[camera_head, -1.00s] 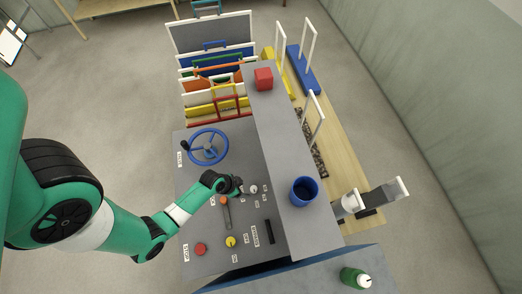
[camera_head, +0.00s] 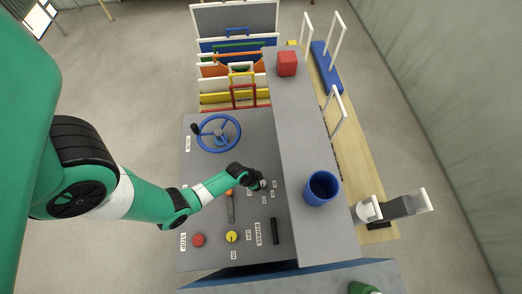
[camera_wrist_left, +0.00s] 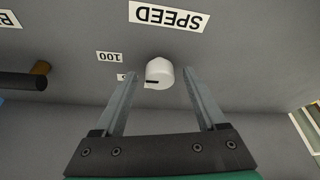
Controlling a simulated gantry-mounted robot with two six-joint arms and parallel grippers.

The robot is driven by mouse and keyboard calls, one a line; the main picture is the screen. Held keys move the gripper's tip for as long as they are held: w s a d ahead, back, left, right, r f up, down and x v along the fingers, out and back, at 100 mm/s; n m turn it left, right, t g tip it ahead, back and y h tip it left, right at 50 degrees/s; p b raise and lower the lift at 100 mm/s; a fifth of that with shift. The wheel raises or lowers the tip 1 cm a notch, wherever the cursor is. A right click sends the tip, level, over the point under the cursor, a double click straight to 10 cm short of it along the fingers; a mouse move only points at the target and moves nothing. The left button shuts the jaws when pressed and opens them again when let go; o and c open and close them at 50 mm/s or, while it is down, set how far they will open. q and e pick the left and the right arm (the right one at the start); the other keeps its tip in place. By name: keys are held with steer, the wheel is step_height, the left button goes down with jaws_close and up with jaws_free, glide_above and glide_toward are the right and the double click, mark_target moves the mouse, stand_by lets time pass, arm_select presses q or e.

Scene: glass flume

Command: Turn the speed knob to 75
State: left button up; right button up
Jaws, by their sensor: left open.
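The speed knob (camera_wrist_left: 160,72) is a small white round knob on the grey panel, under an upside-down SPEED label (camera_wrist_left: 169,16) in the left wrist view. A dark mark on it points left in that view. A 100 label (camera_wrist_left: 109,57) sits to its left; another label (camera_wrist_left: 124,77) is partly hidden by a finger. My left gripper (camera_wrist_left: 161,77) is open, with one finger on each side of the knob; I cannot tell whether either touches it. In the head view my left gripper (camera_head: 260,183) is over the knob and mostly hides it. My right gripper is not in view.
The panel also holds a blue handwheel (camera_head: 218,133), an orange-tipped lever (camera_head: 230,207), a red stop button (camera_head: 198,240) and a yellow knob (camera_head: 232,236). A blue cup (camera_head: 321,188) and red cube (camera_head: 287,64) stand on the raised ledge.

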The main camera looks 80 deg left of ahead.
arm_select(q)
jaws_close()
stand_by(0.4)
